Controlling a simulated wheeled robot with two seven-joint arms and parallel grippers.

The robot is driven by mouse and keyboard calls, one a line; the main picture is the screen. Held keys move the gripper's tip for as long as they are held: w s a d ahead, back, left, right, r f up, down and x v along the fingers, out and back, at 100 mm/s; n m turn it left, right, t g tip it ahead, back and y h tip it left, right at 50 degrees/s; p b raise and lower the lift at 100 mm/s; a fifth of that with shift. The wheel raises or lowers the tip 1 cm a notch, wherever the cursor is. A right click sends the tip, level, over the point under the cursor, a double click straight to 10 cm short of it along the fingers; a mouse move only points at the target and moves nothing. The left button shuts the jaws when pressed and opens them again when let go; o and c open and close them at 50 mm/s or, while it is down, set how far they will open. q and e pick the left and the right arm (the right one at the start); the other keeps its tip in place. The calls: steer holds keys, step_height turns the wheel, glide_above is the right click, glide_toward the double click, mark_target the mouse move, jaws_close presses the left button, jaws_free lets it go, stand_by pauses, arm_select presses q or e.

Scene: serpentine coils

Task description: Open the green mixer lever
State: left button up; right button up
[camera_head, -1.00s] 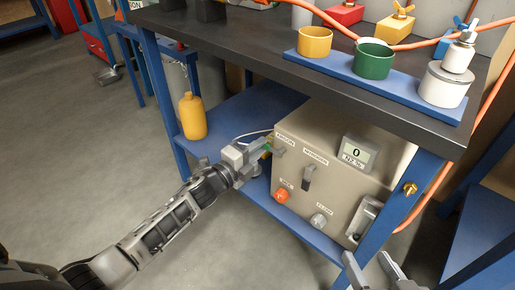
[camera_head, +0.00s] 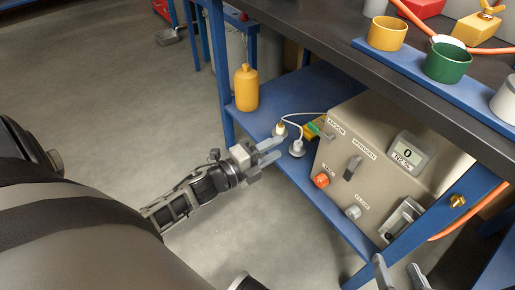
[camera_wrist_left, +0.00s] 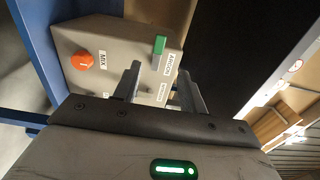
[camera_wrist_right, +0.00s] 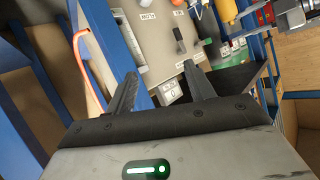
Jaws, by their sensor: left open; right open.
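The beige mixer box (camera_head: 390,125) sits on the blue lower shelf and has a display reading 0. Its green lever (camera_wrist_left: 159,45) stands beside the ARGON label in the left wrist view. In the head view a small patch of green (camera_head: 329,135) shows at the box's left edge. My left gripper (camera_head: 277,150) is open and empty, left of the box with a clear gap. In the left wrist view its fingers (camera_wrist_left: 158,80) point toward the box, apart from the lever. My right gripper (camera_head: 399,272) is open and empty at the bottom, in front of the box.
The box also has a dark lever (camera_head: 353,168), an orange knob (camera_head: 321,180) and a grey knob (camera_head: 353,212). A yellow bottle (camera_head: 246,88) and small fittings with a white cable (camera_head: 290,119) are on the shelf. The dark worktop (camera_head: 335,45) overhangs above. A blue post borders the right.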

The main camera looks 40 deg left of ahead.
arm_select(q)
steer(key=shift+v, duration=2.3)
arm_select(e)
steer(key=shift+w+f, duration=0.1)
steer(key=shift+f, duration=0.1)
